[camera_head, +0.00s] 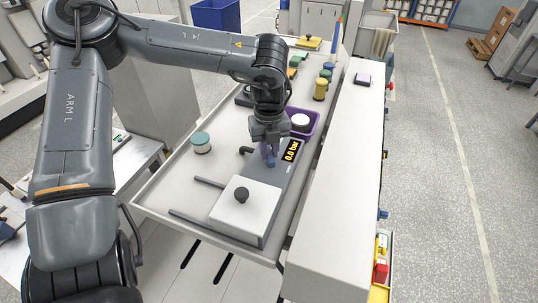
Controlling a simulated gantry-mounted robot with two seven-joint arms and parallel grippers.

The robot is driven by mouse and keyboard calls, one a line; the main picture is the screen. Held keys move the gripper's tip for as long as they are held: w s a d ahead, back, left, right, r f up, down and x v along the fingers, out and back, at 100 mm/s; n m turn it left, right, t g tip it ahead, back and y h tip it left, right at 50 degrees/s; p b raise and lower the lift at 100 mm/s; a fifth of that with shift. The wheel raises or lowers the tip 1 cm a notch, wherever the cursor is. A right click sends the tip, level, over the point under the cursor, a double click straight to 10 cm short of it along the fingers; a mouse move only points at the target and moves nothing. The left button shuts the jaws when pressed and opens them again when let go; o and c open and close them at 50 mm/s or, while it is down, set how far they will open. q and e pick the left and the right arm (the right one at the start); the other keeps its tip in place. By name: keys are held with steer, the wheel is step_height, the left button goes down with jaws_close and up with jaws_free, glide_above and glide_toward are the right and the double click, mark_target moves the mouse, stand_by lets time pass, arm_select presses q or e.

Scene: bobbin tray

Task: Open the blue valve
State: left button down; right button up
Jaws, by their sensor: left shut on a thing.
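The blue valve (268,157) stands on a grey panel (262,180) on the tray-like table, and only part of it shows below my gripper. My left gripper (269,146) points down over it and is shut on it. The fingers hide most of the handle, so its turn angle cannot be told. A display beside it on the panel (291,150) reads 0.0 bar. My right gripper is not in view.
A white box with a black knob (243,208) sits at the panel's front end. A purple bin (305,122) holding a white roll is just behind the valve. Several coloured bobbins (321,88) stand farther back.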

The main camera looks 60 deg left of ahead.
arm_select(q)
steer(key=n+b, duration=0.4)
steer(key=n, duration=0.2)
steer(key=shift+f, duration=0.1)
steer(key=n+b, duration=0.1)
steer(key=n, duration=0.3)
steer(key=shift+b, duration=0.4)
steer(key=shift+n, duration=0.6)
steer(key=c, duration=1)
jaws_free()
steer(key=shift+r, duration=0.2)
